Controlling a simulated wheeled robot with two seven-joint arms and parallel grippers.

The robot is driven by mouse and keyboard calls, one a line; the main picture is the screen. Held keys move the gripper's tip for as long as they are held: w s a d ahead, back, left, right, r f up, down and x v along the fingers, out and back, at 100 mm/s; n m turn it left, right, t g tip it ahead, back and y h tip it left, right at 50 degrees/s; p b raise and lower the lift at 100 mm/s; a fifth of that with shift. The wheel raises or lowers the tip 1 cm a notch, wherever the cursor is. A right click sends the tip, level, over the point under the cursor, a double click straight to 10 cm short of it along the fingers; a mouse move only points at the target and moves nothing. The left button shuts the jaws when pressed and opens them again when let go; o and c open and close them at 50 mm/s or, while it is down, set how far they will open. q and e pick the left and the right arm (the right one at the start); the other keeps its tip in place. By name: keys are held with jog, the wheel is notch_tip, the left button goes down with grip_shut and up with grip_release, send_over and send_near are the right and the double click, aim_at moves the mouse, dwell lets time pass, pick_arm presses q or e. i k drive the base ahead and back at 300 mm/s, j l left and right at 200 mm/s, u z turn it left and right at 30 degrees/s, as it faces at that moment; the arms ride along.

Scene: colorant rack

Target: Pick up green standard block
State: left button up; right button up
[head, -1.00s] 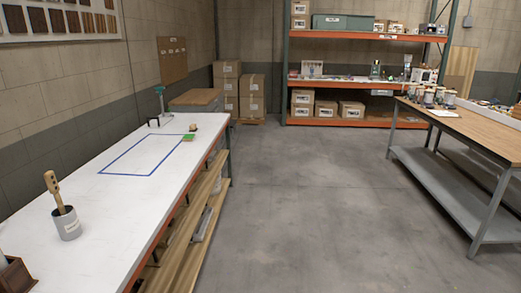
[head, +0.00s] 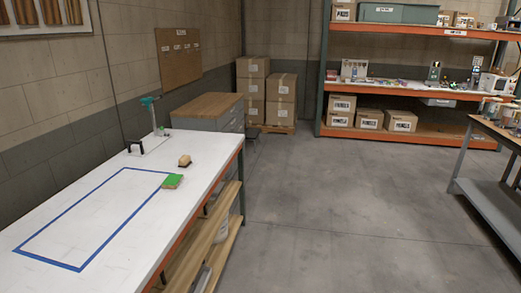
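The green block (head: 172,181) lies on the white table (head: 60,200) at the left. It sits near the table's right edge, at the far right corner of a blue taped rectangle (head: 122,172). Its top is green and its side looks brownish. Neither of my grippers shows in the head view, and nothing is seen touching the block.
A small tan and dark object (head: 184,160) sits just behind the block. A black bracket (head: 134,145) and a teal-topped stand (head: 152,114) are farther back. Open grey floor (head: 330,210) lies right of the table. A workbench (head: 485,190) stands at the far right.

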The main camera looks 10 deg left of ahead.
aim_at(173, 181)
jog(key=i+l+u, duration=0.1)
jog(key=i, duration=1.2)
jog(key=i+u, duration=0.45)
jog(key=i+l+u, duration=0.1)
jog(key=i+u, duration=0.4)
jog(key=u, duration=0.4)
jog(key=i+u, duration=0.15)
jog(key=u, duration=0.3)
jog(key=i+u, duration=0.1)
jog(key=u, duration=0.4)
jog(key=i+u, duration=0.1)
jog(key=u, duration=0.4)
jog(key=i+l+u, duration=0.15)
jog(key=u, duration=0.15)
